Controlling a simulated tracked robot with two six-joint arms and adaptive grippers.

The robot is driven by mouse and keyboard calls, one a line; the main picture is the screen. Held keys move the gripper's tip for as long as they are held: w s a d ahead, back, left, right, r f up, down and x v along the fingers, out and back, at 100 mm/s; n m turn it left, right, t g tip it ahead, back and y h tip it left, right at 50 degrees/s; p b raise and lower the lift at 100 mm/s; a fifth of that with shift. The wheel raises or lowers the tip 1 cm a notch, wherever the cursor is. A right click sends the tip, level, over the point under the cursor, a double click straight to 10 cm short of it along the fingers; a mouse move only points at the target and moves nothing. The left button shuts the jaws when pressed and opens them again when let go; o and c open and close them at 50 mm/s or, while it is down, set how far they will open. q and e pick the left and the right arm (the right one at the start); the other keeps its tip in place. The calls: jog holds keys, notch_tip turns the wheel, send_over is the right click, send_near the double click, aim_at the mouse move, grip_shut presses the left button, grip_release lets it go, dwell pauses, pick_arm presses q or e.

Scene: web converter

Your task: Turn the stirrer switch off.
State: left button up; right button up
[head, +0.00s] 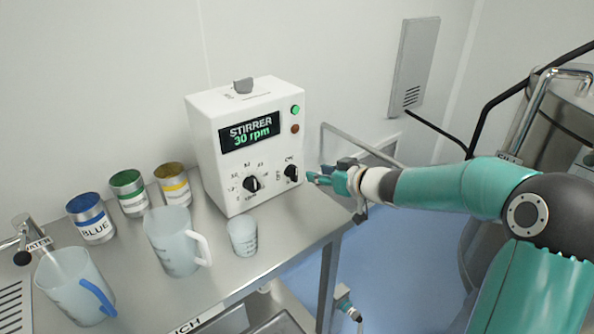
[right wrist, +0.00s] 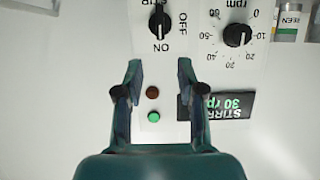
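The white stirrer box (head: 225,170) stands on the steel bench, its display (head: 249,132) reading "STIRRER 30 rpm". The stirrer switch is a black rotary knob (head: 291,173) low on the right of the front panel. It also shows in the right wrist view (right wrist: 159,22), upside down, its handle lined up with ON; OFF is printed to the side. My right gripper (head: 312,178) is just right of the switch in the head view. In the right wrist view its fingers (right wrist: 160,72) are apart and empty, with the switch beyond the tips. My left gripper is not in view.
The rpm knob (head: 252,184) is left of the switch. A green light (head: 295,110) and a dark red-brown one (head: 295,128) sit above. A small beaker (head: 242,237), larger jugs (head: 172,242) and paint cans (head: 130,193) stand to the left. The bench's right edge is nearby.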

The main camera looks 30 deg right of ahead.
aim_at(297, 169)
jog(key=x, duration=1)
jog(key=shift+w, duration=0.15)
